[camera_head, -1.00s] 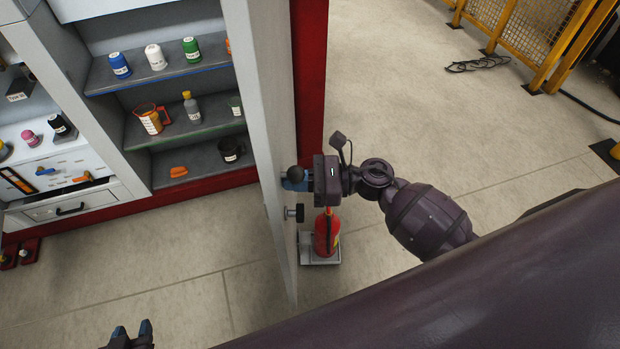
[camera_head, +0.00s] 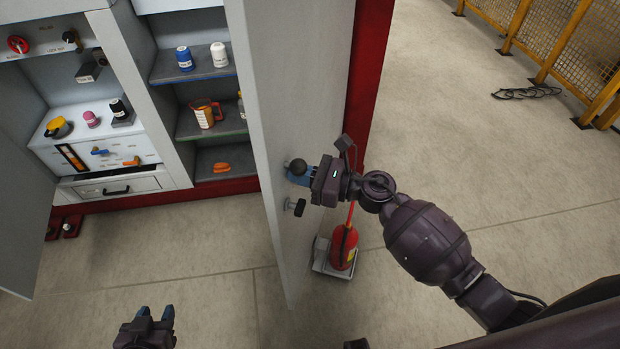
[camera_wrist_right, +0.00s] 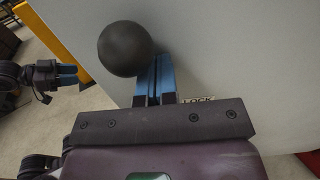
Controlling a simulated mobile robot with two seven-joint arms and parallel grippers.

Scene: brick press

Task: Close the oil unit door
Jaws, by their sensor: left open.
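The oil unit door (camera_head: 285,100) is a tall grey panel standing open in front of the right part of the shelf unit. My right gripper (camera_head: 297,176) is at the door's right-hand face, beside a black ball knob (camera_head: 297,167). In the right wrist view the blue fingers of my right gripper (camera_wrist_right: 154,78) are together, with their tips at the door face (camera_wrist_right: 235,50). The black ball (camera_wrist_right: 125,49) is beside them and partly overlaps them; I see nothing between them. My left gripper (camera_head: 152,318) is open and empty, low over the floor, away from the door.
A black knob (camera_head: 294,207) sticks out of the door. A red extinguisher (camera_head: 343,246) stands close behind it. Another panel (camera_head: 20,200) is at the left. Floor between is clear.

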